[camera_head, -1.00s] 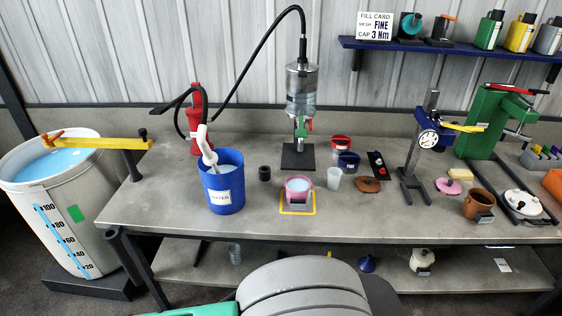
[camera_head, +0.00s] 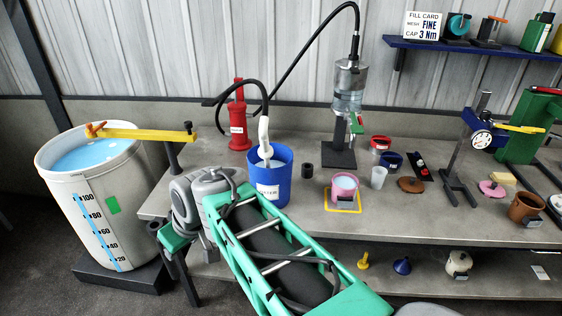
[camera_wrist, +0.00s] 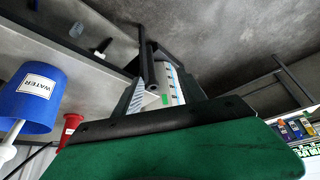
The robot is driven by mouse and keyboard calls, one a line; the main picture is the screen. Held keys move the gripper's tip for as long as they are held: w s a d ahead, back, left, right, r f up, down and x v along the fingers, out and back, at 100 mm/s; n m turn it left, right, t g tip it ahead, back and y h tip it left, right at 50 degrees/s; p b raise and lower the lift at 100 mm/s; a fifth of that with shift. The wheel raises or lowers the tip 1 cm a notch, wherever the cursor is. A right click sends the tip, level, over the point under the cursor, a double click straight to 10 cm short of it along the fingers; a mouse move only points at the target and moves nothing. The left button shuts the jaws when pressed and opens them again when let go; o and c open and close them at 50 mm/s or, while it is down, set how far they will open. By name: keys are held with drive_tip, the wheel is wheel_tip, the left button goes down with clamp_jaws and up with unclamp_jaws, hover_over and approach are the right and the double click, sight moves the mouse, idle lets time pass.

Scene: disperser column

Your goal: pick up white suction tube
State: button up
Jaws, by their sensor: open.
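The white suction tube (camera_head: 264,140) stands tilted in the blue water bucket (camera_head: 270,190), its hooked upper part above the rim. A black hose joins its top. In the wrist view, which is turned over, the tube (camera_wrist: 8,145) shows at the left edge beside the blue bucket (camera_wrist: 30,98). My gripper (camera_head: 168,238) is low at the table's front left corner, left of the bucket and apart from the tube. It is open, with nothing seen in it. The tube's lower end is hidden in the bucket.
The red pump (camera_head: 238,125) stands behind the bucket, with hoses arching above. A large white tank (camera_head: 90,195) with a yellow arm (camera_head: 150,134) stands left of the table.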

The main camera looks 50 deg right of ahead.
sight(269, 148)
drive_tip(key=w+d+f+t+b, duration=0.1)
drive_tip(key=w+d+t+b, duration=0.25)
drive_tip(key=d, duration=0.65)
drive_tip(key=w+d+f+t+b, duration=0.15)
drive_tip(key=w+d, duration=0.35)
drive_tip(key=d, duration=0.5)
drive_tip(key=s+d+r+t+h+b, duration=0.1)
drive_tip(key=s+d+r+t, duration=0.15)
drive_tip(key=d, duration=0.45)
drive_tip(key=s+d+r+t+h+b, duration=0.1)
drive_tip(key=s+d+t+b, duration=0.15)
drive_tip(key=d, duration=0.55)
drive_tip(key=r+n, duration=0.1)
drive_tip(key=r, duration=0.1)
drive_tip(key=r+t, duration=0.1)
drive_tip(key=r+n+t+p, duration=0.1)
drive_tip(key=r, duration=0.1)
drive_tip(key=shift+a+r+n+y, duration=0.3)
drive_tip(key=shift+a, duration=0.1)
drive_tip(key=w+p, duration=0.1)
drive_tip(key=w, duration=0.4)
drive_tip(key=w+p, duration=0.1)
drive_tip(key=w, duration=0.1)
drive_tip(key=shift+w+a+r+p, duration=0.15)
drive_tip(key=shift+a+r+p, duration=0.15)
drive_tip(key=shift+a+p, duration=0.05)
drive_tip(key=shift+w, duration=0.2)
clamp_jaws()
